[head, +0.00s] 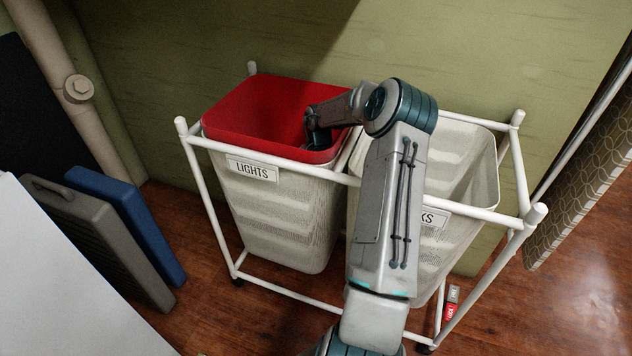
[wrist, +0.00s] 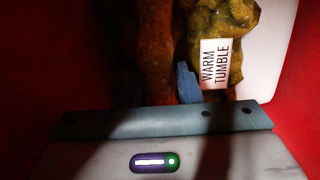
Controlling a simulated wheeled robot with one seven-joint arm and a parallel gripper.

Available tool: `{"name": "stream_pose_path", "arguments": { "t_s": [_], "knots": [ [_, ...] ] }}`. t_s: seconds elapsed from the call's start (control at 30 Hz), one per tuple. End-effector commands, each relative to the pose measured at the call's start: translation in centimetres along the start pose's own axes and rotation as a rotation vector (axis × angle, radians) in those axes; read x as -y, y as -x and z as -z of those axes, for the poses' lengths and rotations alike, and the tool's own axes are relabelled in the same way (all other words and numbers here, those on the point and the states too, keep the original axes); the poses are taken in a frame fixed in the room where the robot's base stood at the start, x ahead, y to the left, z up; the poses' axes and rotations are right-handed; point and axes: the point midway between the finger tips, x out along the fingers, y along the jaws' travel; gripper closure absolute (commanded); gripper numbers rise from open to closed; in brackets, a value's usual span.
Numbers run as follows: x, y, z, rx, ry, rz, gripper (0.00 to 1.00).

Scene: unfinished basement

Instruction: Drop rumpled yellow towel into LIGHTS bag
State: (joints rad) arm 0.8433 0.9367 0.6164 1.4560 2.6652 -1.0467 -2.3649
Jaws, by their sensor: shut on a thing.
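The LIGHTS bag is a pale mesh hamper with a red lining (head: 250,110) and a white LIGHTS label (head: 252,169). My gripper (head: 318,137) reaches down inside its red mouth, near the right side; its fingertips are hidden in the head view. In the wrist view, red walls (wrist: 30,80) surround my gripper (wrist: 187,82), which is shut on the rumpled yellow towel (wrist: 222,22). The towel carries a white WARM TUMBLE tag (wrist: 221,63). A dark brownish-red cloth-like shape (wrist: 155,50) lies beside it; I cannot tell whether it is part of the towel.
A second pale hamper (head: 470,170), its label partly covered by my arm, shares the white tube frame (head: 200,195). Blue (head: 125,220) and grey (head: 95,235) cases lean at the left. A patterned panel (head: 580,165) stands at the right. Small tags (head: 451,303) lie near the frame's foot.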

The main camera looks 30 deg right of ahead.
Motion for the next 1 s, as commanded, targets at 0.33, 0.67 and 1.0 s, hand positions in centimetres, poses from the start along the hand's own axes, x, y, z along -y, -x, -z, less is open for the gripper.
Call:
{"name": "stream_pose_path", "arguments": {
  "t_s": [0.33,0.67,1.0],
  "knots": [
    [0.0,-0.3,0.1,0.000,-0.001,0.001,1.00],
    [0.0,-1.1,0.2,-0.001,-0.001,0.000,1.00],
    [0.0,-1.1,0.2,0.000,-0.001,0.000,0.47]
  ]
}}
